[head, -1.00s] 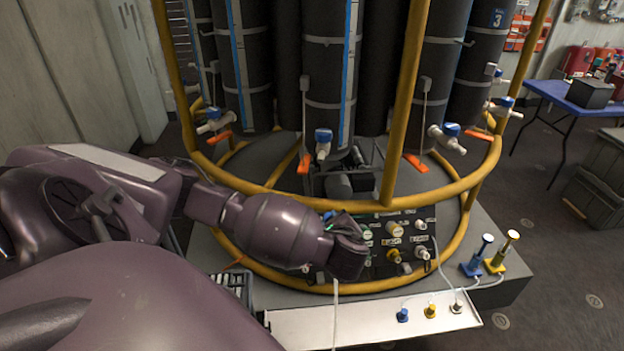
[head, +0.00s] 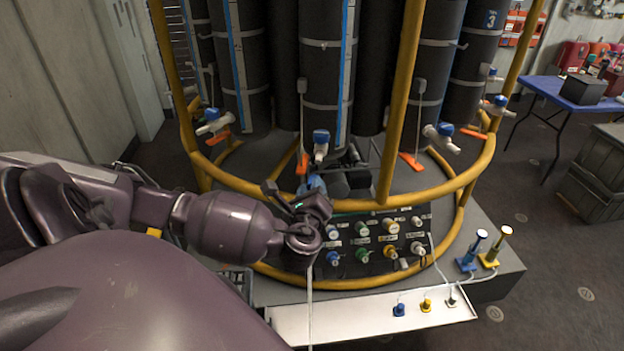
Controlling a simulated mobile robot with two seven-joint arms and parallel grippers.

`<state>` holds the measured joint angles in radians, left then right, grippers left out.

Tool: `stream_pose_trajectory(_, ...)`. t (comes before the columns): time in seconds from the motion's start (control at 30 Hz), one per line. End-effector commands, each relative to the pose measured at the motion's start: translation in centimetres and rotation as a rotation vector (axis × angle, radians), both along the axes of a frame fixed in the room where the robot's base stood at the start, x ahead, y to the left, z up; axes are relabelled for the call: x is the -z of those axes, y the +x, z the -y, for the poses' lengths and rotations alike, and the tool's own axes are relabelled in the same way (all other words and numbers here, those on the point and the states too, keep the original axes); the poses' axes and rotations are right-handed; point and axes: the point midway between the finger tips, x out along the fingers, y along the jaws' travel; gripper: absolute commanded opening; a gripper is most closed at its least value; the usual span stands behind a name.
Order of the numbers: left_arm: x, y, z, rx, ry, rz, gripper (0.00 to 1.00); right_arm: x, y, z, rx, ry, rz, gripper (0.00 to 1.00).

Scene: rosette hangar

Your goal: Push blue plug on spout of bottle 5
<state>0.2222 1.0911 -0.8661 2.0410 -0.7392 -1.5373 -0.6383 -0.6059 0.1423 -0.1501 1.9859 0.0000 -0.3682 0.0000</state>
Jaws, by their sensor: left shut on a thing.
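My left gripper (head: 311,197) is at the yellow frame's lower ring, just above the valve panel. The middle black bottle (head: 320,70) stands behind, with a white spout (head: 320,155) under a blue valve cap. The blue piece is below this spout, apart from it in the picture. I cannot read a number 5 on any bottle. My right gripper is not in view.
The yellow frame (head: 398,110) rings the bottles, with an upright just right of the middle one. The valve panel (head: 405,245) has several knobs. A white tray (head: 370,322) holds small blue and yellow plugs. A blue table (head: 540,90) stands at the right.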

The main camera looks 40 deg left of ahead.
Motion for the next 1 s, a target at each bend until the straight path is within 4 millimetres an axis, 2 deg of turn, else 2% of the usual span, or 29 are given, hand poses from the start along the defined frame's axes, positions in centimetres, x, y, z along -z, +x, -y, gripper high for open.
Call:
stream_pose_trajectory(0.37,0.2,1.8,-1.4,-0.001,0.002,0.001,0.09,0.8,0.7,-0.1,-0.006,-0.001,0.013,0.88)
stream_pose_trajectory(0.8,0.1,4.2,-3.2,-0.001,0.001,0.0,0.09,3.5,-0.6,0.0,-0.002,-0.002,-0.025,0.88)
stream_pose_trajectory(1.0,0.0,4.6,-3.4,-0.001,0.0,0.001,0.09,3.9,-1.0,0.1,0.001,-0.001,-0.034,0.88)
